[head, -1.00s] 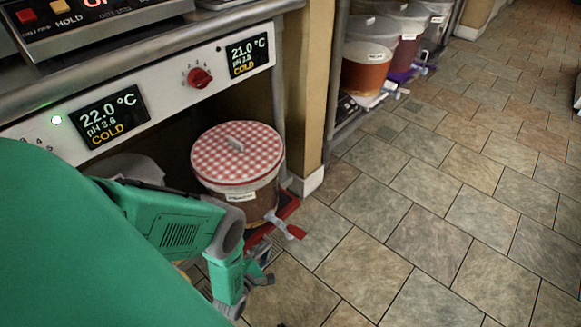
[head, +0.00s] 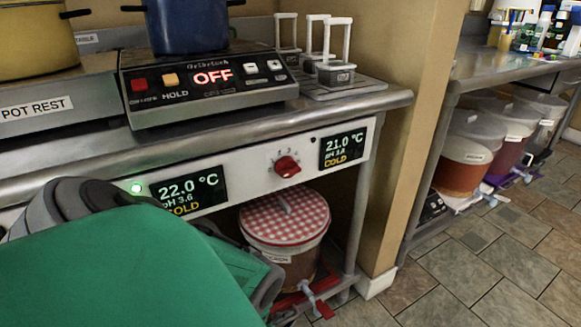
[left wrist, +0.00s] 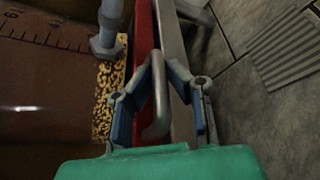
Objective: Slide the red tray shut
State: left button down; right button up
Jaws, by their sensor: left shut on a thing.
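The red tray (head: 289,301) shows as a low strip under a bucket with a red-checked lid (head: 285,218), on the low shelf. In the left wrist view the tray's red edge (left wrist: 143,30) runs away from me beside a grey metal bar (left wrist: 179,75). My left gripper (left wrist: 160,62) is shut on the tray's grey handle (left wrist: 157,120), with one finger on each side. In the head view my green arm hides most of this gripper. My right gripper is not in view.
The bucket's tap (head: 320,304) with a red lever sticks out over the front of the shelf. A grey tap (left wrist: 107,30) and speckled matter (left wrist: 105,95) lie beside the tray's edge. A counter with a control panel is above. Tiled floor (head: 465,290) at right is clear.

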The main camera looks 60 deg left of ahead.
pick_arm(q)
jog(key=shift+s+a+f, duration=0.1)
jog(key=shift+a, duration=0.25)
jog(key=c, duration=1.6)
grip_release()
jog(key=shift+o, duration=0.2)
jog(key=shift+d, duration=0.15)
